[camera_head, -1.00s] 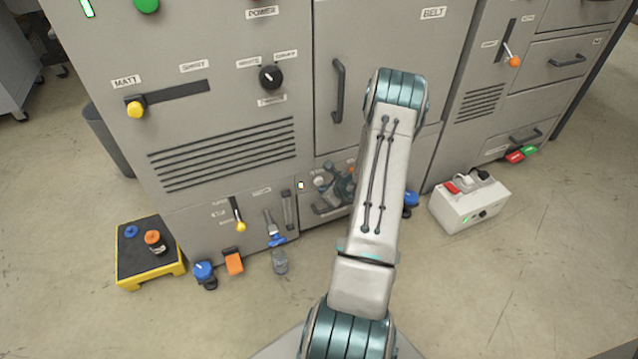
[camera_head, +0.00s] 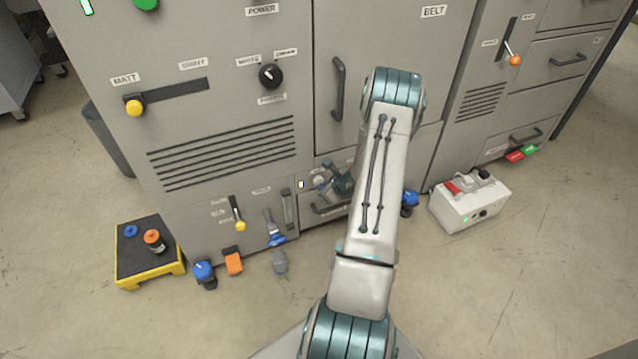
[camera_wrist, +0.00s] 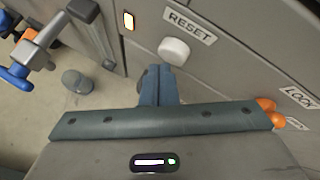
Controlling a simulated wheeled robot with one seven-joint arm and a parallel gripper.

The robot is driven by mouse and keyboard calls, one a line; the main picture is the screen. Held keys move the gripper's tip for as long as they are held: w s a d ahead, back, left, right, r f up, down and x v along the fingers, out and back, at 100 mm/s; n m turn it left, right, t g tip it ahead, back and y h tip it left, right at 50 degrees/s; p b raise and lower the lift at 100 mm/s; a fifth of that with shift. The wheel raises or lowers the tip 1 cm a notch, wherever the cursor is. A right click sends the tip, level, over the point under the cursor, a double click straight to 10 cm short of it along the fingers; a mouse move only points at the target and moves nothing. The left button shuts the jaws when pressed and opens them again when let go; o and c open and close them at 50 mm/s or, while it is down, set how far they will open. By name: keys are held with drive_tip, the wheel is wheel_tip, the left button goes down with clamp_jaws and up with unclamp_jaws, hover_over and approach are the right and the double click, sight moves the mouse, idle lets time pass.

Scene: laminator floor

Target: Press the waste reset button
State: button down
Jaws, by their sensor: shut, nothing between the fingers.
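In the wrist view, a white round button (camera_wrist: 173,51) sticks out of the grey machine panel just below a RESET label (camera_wrist: 190,25). My gripper (camera_wrist: 158,75) is shut and empty. Its fingertips appear close below and slightly left of the button in the picture; I cannot tell whether they touch it. In the head view, my gripper (camera_head: 343,183) is low at the machine front, partly hidden by my forearm. A small pale round shape (camera_head: 320,181) beside it looks like the button.
An amber light (camera_wrist: 129,21) glows left of the button. Orange knobs (camera_wrist: 268,106) sit to the right by a LOCK label. A blue valve handle (camera_head: 277,240) and a drawer handle (camera_head: 328,208) are nearby. A white box (camera_head: 468,208) stands on the floor at right.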

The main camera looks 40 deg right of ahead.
drive_tip(key=shift+w+d, duration=0.15)
drive_tip(key=shift+w, duration=0.4)
idle(0.9)
drive_tip(key=shift+s, duration=0.1)
drive_tip(key=shift+s+a+b, duration=0.25)
drive_tip(key=shift+s+b, duration=0.25)
drive_tip(key=shift+s, duration=0.35)
drive_tip(key=s, duration=0.2)
drive_tip(key=s+a+b, duration=0.1)
drive_tip(key=s, duration=0.2)
idle(0.7)
